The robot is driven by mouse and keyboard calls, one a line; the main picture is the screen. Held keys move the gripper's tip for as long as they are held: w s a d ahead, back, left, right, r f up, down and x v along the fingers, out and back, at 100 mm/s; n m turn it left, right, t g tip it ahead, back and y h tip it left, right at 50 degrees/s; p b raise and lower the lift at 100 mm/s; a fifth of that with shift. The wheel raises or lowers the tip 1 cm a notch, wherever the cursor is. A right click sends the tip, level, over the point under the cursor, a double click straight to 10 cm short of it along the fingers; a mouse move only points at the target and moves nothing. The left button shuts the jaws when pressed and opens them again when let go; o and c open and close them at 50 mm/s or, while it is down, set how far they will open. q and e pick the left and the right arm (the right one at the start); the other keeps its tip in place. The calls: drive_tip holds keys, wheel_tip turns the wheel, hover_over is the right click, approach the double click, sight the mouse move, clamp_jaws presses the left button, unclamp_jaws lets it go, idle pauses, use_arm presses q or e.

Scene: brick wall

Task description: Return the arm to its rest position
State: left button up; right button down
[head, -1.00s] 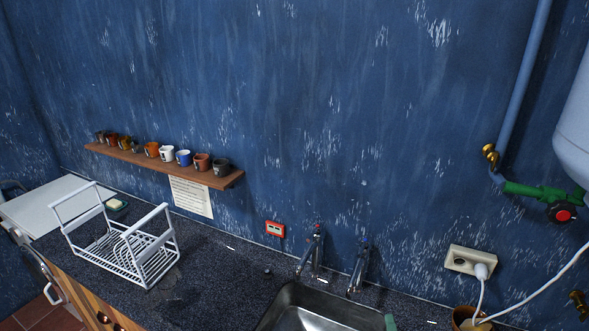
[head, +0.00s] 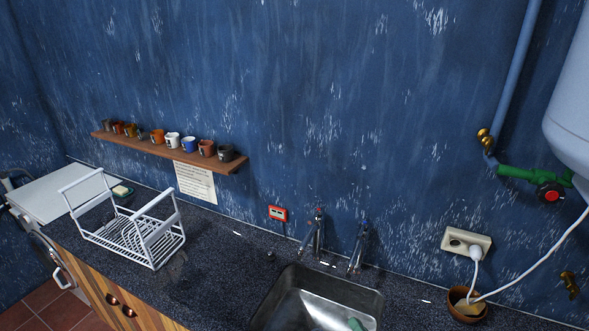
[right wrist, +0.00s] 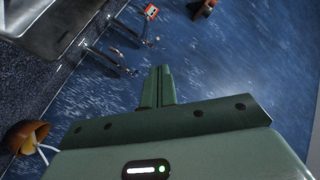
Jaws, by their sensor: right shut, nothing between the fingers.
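My right gripper (right wrist: 162,72) is green and shows in the right wrist view with its two fingers together and nothing between them. In the head view only a small green tip of it (head: 355,324) shows at the bottom edge, in front of the sink basin. In the right wrist view the fingers stand out against the blue wall, apart from the taps. The rest of the right arm is out of the head view. My left gripper is in neither view.
A steel sink (head: 372,303) with two taps (head: 318,232) is set in the dark counter (head: 215,262). A white dish rack (head: 150,228) stands left. A shelf (head: 165,149) holds several mugs. A brown pot (head: 468,308) and socket (head: 466,242) are right.

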drive_tip(key=s+d+r+n+g+h, duration=0.35)
drive_tip(key=s+d+n+h, duration=0.2)
drive_tip(key=s+d, duration=0.25)
drive_tip(key=s+d+r+n+g+h, duration=0.2)
drive_tip(key=s+d+n+g+h, duration=0.25)
drive_tip(key=s+d+n, duration=0.3)
drive_tip(key=s+a+f+m+g+y+b, duration=0.15)
drive_tip(key=f+b, duration=0.45)
drive_tip(key=f, duration=1.3)
drive_tip(key=s+a+f+g+y+b, duration=0.1)
drive_tip(key=s+a+f+y+b, duration=0.35)
drive_tip(key=f, duration=1.55)
drive_tip(key=s+d+f+m+g+b, duration=0.1)
drive_tip(key=s+f+g+b, duration=0.1)
drive_tip(key=s+f+b, duration=0.4)
drive_tip(key=s+d+f+m+g+h+b, duration=0.1)
drive_tip(key=s+f+b, duration=0.5)
drive_tip(key=s+f, duration=0.6)
wheel_tip(320, 180, down, 9)
drive_tip(key=shift+s+f+m+g+b, duration=0.15)
drive_tip(key=shift+s+m+g+b, duration=0.2)
